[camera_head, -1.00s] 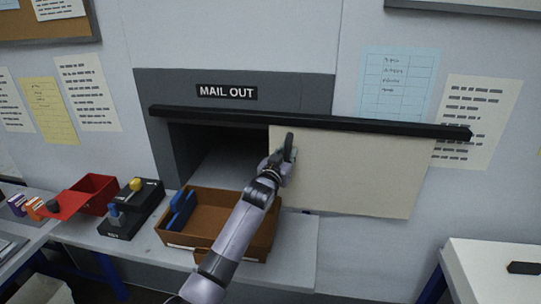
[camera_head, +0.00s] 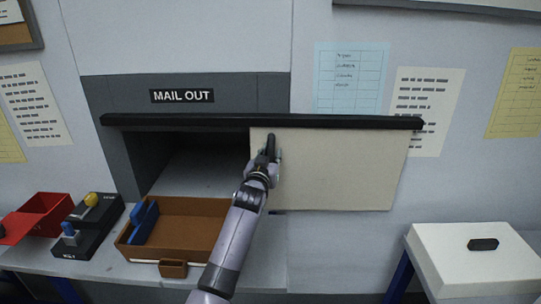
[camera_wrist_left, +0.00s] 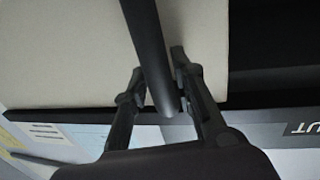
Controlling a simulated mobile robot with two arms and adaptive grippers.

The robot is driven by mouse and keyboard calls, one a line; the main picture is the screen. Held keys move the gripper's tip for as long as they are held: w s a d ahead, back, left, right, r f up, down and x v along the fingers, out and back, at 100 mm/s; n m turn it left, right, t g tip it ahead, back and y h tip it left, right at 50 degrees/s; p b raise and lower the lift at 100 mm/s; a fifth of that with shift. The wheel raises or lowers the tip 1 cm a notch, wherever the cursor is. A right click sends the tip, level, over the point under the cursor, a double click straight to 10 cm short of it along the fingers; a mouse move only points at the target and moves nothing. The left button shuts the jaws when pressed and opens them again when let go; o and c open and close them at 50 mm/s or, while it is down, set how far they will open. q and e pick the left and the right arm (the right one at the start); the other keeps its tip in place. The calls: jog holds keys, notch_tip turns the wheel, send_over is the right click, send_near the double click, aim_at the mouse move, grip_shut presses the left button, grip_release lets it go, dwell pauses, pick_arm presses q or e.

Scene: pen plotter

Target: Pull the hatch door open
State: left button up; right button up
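The hatch door (camera_head: 335,170) is a flat beige panel hanging below a black rail (camera_head: 300,122). It covers the right part of the view under the rail, and the dark opening (camera_head: 205,165) under the "MAIL OUT" sign (camera_head: 183,96) is exposed to its left. A dark upright handle (camera_head: 270,147) stands near the door's left edge. My left gripper (camera_head: 264,163) is at this handle. In the left wrist view, the black handle bar (camera_wrist_left: 152,55) runs between the fingers of the gripper (camera_wrist_left: 158,88), which are closed about it. My right gripper is out of view.
A brown tray (camera_head: 200,222) with blue items stands on the shelf before the opening, beside my left arm. A black box (camera_head: 88,225) with yellow and blue knobs and a red bin (camera_head: 42,213) are left. A white box (camera_head: 475,262) stands lower right.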

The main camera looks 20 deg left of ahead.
pick_arm(q)
jog(key=shift+o, duration=1.4)
jog(key=shift+s+f, duration=0.15)
jog(key=shift+s, duration=0.35)
jog(key=s, duration=1.1)
jog(key=shift+d, duration=0.2)
